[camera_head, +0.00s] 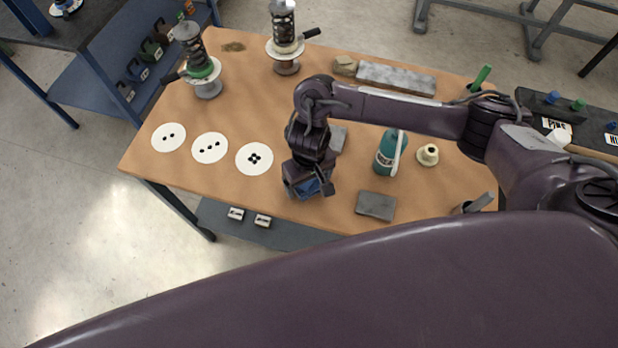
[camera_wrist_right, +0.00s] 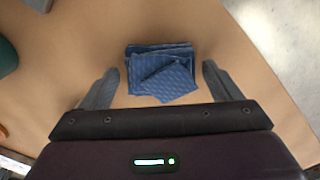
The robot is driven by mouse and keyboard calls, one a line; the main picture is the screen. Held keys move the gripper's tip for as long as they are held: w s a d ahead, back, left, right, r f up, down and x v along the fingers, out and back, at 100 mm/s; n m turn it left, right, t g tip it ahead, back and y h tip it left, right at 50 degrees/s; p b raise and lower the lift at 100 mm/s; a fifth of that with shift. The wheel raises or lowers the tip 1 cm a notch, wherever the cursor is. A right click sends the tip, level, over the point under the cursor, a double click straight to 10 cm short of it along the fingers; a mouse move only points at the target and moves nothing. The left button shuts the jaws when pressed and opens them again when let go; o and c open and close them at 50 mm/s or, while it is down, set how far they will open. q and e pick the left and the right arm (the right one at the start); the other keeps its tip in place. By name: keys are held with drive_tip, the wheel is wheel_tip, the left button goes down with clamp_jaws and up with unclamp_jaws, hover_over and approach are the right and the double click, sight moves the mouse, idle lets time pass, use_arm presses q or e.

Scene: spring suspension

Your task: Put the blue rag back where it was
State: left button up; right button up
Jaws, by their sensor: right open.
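The blue rag (camera_wrist_right: 160,72) lies folded on the tan table in the right wrist view, with one corner folded over. In the head view a bit of the rag (camera_head: 309,187) shows under my right gripper (camera_head: 318,190), near the table's front edge. My right gripper is open, and in the wrist view its two fingers (camera_wrist_right: 160,88) stand on either side of the rag with a gap to each side. The rag is not gripped. My left gripper is not in view.
Three white discs with black dots (camera_head: 210,147) lie left of my gripper. A teal bottle (camera_head: 388,155), a grey block (camera_head: 376,206) and a small cream part (camera_head: 428,155) are to its right. Two spring units (camera_head: 285,45) (camera_head: 200,65) stand at the back left.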

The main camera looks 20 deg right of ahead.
drive_tip(key=shift+r, duration=0.1)
wheel_tip(320, 180, up, 12)
drive_tip(key=p, duration=0.5)
idle(0.5)
